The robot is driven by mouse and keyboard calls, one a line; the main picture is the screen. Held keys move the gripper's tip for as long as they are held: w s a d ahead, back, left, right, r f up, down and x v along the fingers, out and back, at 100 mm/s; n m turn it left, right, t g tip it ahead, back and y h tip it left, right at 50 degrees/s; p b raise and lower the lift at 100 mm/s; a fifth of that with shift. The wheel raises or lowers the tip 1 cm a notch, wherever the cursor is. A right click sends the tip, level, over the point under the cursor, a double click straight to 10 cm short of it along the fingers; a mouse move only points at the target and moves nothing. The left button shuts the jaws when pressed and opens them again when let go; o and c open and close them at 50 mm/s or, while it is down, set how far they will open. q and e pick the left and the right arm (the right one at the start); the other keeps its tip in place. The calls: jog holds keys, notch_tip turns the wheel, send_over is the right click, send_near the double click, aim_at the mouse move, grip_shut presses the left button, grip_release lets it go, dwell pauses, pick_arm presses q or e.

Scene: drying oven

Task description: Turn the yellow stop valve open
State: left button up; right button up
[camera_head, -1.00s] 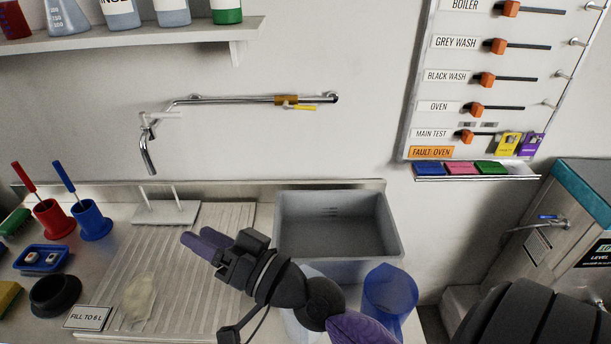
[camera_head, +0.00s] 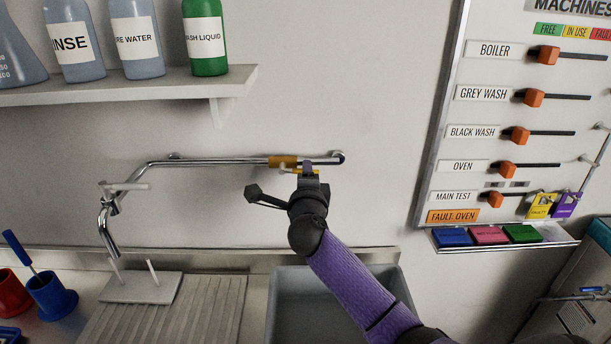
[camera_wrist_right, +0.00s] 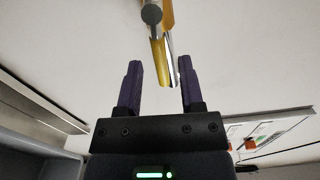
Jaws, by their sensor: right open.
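The yellow stop valve is a brass body (camera_head: 283,161) on the chrome wall pipe, with a flat yellow lever (camera_head: 299,171) lying along the pipe towards its right end. My right gripper (camera_head: 308,166) is raised to the lever from below and partly hides it in the head view. In the right wrist view the gripper (camera_wrist_right: 160,68) is open, and the yellow lever (camera_wrist_right: 158,74) shows in the gap between its two purple fingers, with clear space on both sides. Whether the lever is fully within finger depth I cannot tell. My left gripper is out of view.
The chrome pipe (camera_head: 215,161) runs left to a hanging tap (camera_head: 107,225). A grey sink basin (camera_head: 285,300) lies below. A shelf with bottles (camera_head: 140,85) is above left, and a machine board (camera_head: 440,165) is at right. The wall around the valve is clear.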

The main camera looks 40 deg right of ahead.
jog(key=shift+x, duration=1)
grip_shut()
dwell(0.7)
